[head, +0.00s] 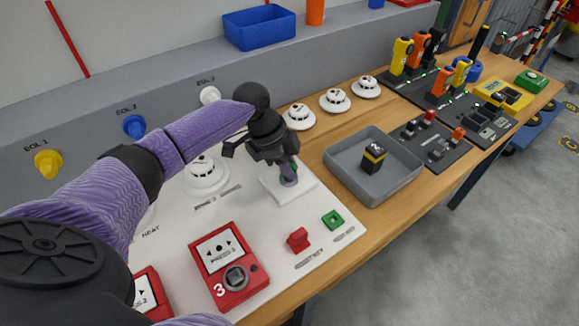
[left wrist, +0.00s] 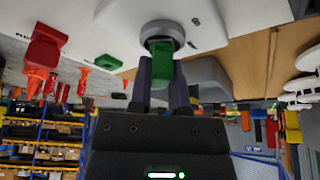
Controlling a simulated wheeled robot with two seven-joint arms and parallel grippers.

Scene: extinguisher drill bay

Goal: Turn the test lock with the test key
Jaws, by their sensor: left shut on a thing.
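My left gripper (head: 287,172) comes down over the lock on a raised white block (head: 306,190) of the white panel. It is shut on the green test key; only a bit of green shows between the fingers in the head view. In the left wrist view the green test key (left wrist: 160,68) sits between the two dark fingers of my left gripper (left wrist: 163,80). The key's far end meets the round grey test lock (left wrist: 163,33); how deep it sits is hidden. My right gripper is not in view.
Red call points (head: 229,266) lie nearer left. A grey tray (head: 395,181) with a black and yellow block (head: 373,157) stands right. White detectors (head: 335,100) line the back.

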